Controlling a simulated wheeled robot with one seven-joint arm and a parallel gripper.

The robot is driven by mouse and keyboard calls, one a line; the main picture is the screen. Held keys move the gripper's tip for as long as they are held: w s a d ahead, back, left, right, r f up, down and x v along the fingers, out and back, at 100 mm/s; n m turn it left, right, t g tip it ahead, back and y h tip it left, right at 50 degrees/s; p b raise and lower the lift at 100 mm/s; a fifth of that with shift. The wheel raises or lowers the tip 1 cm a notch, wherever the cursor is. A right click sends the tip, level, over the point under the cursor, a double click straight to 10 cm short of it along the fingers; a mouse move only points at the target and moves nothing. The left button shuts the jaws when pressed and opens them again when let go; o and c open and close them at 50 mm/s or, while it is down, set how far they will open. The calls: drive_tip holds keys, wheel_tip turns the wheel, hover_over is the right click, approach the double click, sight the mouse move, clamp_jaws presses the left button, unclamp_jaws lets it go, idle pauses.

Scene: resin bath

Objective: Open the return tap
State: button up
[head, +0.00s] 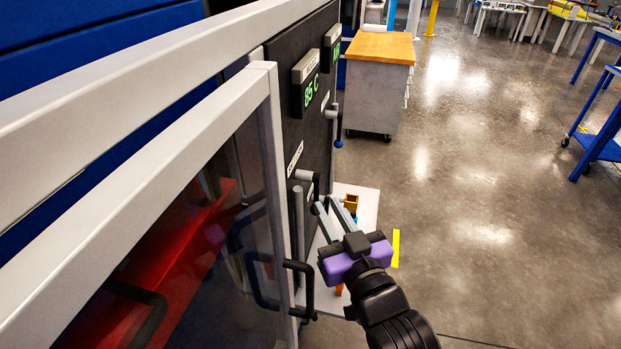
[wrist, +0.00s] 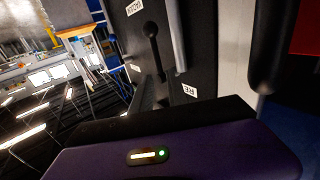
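The dark panel (head: 300,130) of the bath carries tap-like levers, and I cannot read which one is marked return. One grey lever (head: 304,176) is low on the panel, beside a small white label (head: 295,158). Another lever with a blue end (head: 338,142) is farther along. In the wrist view a black lever with a round knob (wrist: 151,30) stands on the panel. My gripper (head: 330,206) has its two pale fingers apart, close to the panel by the low lever, and nothing shows between them.
A glass door with a pale frame (head: 272,130) and black handle (head: 308,290) stands at the left, close to my gripper. A white shelf (head: 368,205) with small items is behind the fingers. A wood-topped cabinet (head: 380,48) stands beyond.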

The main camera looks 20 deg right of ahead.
sight(317, 191)
drive_tip(key=shift+w+d+f+p, duration=0.15)
drive_tip(key=shift+w+p, duration=0.3)
drive_tip(key=shift+w, duration=1.5)
drive_tip(key=shift+w+d+f+p, duration=0.15)
drive_tip(key=shift+w+p, duration=0.25)
drive_tip(key=shift+w, duration=1.5)
drive_tip(key=shift+a, duration=0.1)
clamp_jaws()
